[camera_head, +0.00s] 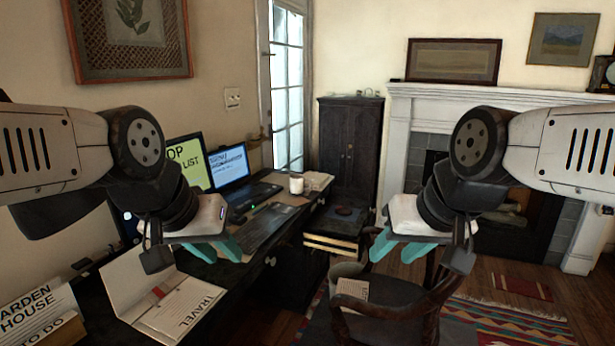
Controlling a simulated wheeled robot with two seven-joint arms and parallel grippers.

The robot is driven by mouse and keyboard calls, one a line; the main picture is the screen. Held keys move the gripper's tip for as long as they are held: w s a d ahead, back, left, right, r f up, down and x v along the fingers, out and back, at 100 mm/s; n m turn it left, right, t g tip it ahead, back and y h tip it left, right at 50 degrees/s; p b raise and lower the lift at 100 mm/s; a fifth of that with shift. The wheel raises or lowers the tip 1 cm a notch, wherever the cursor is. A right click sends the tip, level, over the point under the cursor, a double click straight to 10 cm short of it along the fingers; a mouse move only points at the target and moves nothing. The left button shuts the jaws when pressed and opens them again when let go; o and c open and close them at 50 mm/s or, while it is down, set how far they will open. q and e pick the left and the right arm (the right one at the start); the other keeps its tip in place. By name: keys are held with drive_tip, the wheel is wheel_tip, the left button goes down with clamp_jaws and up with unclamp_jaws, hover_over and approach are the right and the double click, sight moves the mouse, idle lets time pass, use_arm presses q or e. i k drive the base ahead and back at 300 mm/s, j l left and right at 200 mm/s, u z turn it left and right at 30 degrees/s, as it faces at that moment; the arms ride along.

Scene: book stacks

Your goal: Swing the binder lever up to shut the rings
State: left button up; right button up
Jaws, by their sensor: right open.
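A white binder (190,304) lies open on the dark desk at the lower left, with "TRAVEL" on its right-hand part. A small red piece (159,292) sits near its fold; I cannot make out whether this is the lever, nor how the rings stand. My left gripper (217,250) has teal fingers, looks open and empty, and hangs over the desk, above and right of the binder. My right gripper (398,248) is open and empty, well right of the binder, above the chair.
Standing files (40,312) are left of the binder on the desk (238,283). A laptop (243,182), a keyboard (262,228) and a white candle (296,184) are farther back. A dark wooden chair (385,312) stands right of the desk.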

sight(156, 290)
drive_tip(key=k+j+u, duration=0.15)
drive_tip(key=j+u, duration=0.6)
drive_tip(key=j, duration=0.3)
